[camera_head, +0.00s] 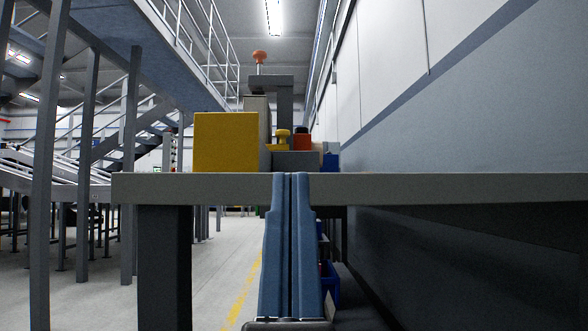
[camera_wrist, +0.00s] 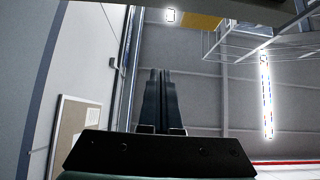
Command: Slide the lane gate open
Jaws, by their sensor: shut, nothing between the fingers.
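No part is clearly recognisable as the lane gate. On the grey bench (camera_head: 400,187) stands a grey bracket (camera_head: 285,100), and an orange-red knob (camera_head: 260,56) on a thin stem rises beside it. A yellow box (camera_head: 225,142) stands to the left, with a smaller yellow knob (camera_head: 282,134) and an orange block with a dark top (camera_head: 302,141) to the right. My gripper (camera_head: 290,175) is shut and empty, with its blue-grey fingers pointing up in front of the bench edge. They also show in the wrist view (camera_wrist: 161,72), apart from anything there.
A pale wall (camera_head: 480,110) runs close along the right. Grey posts (camera_head: 45,160) and an overhead walkway (camera_head: 170,45) are on the left. A blue bin (camera_head: 331,285) sits low beneath the bench. Open floor (camera_head: 220,270) shows to the left of my gripper.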

